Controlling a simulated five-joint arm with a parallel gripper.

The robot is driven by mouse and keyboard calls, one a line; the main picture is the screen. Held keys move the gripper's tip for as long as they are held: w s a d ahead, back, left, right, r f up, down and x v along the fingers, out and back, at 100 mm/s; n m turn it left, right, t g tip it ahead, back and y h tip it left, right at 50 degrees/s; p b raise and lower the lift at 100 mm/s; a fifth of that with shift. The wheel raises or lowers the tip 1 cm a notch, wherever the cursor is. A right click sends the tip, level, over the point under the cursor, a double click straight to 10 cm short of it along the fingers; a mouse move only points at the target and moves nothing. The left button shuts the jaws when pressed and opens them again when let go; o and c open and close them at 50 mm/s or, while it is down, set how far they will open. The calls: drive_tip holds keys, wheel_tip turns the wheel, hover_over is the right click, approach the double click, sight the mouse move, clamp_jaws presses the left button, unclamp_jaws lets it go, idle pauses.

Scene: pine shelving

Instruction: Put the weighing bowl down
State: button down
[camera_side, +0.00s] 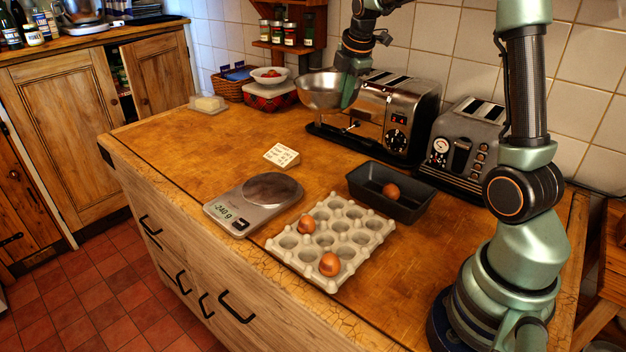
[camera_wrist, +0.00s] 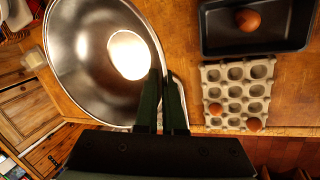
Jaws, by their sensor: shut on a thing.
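An egg tray (camera_side: 345,226) with two eggs lies right of the scale. A dark loaf tin (camera_side: 405,205) holding one egg stands behind it. Two toasters (camera_side: 400,100) line the back. The worktop's left middle is clear.

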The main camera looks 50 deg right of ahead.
drive_tip(key=f, duration=2)
drive_tip(key=shift+d, duration=0.25)
drive_tip(key=shift+f, duration=0.1)
drive_tip(key=c, duration=1.3)
unclamp_jaws()
drive_tip(key=shift+s, duration=0.1)
drive_tip(key=v, duration=1.2)
drive_tip(key=s+a+r+m+t, duration=0.1)
drive_tip(key=s+a+r+m, duration=0.4)
drive_tip(key=a, duration=0.4)
drive_tip(key=s+a+r+m+t+y, duration=0.1)
drive_tip(key=s+a+r+m, duration=0.4)
drive_tip(key=s+a+m, duration=0.3)
drive_tip(key=shift+a+r+m+y, duration=0.3)
drive_tip(key=shift+a+m, duration=0.2)
drive_tip(key=shift+a, duration=0.75)
